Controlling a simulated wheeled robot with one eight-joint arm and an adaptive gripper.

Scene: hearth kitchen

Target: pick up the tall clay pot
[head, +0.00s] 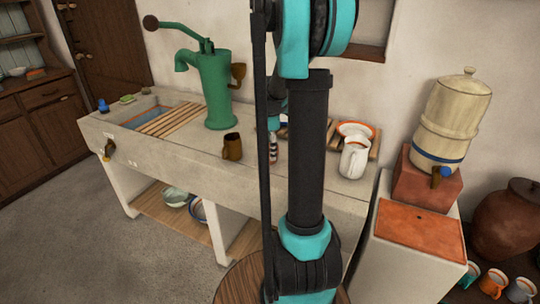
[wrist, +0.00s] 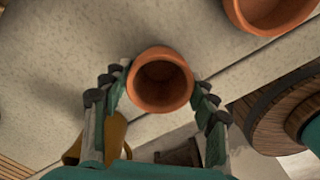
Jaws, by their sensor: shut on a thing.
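A terracotta clay pot (wrist: 160,104) sits between the fingers of my gripper (wrist: 160,88) in the wrist view, seen from above with its round dark mouth open. The fingers are shut on its two sides. I cannot judge its height from this angle, or whether it still touches the counter. A second terracotta pot (wrist: 242,18) is partly cut off at the upper right. In the head view my arm hides the held pot; only part of my gripper (head: 273,146) shows beside the arm, above the counter.
A brown mug (head: 232,147) stands on the stone counter (head: 190,150) left of my gripper; a white pitcher (head: 354,158) stands to the right. A green hand pump (head: 215,90) rises behind. A round wooden top (head: 238,280) is below, in front of the counter.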

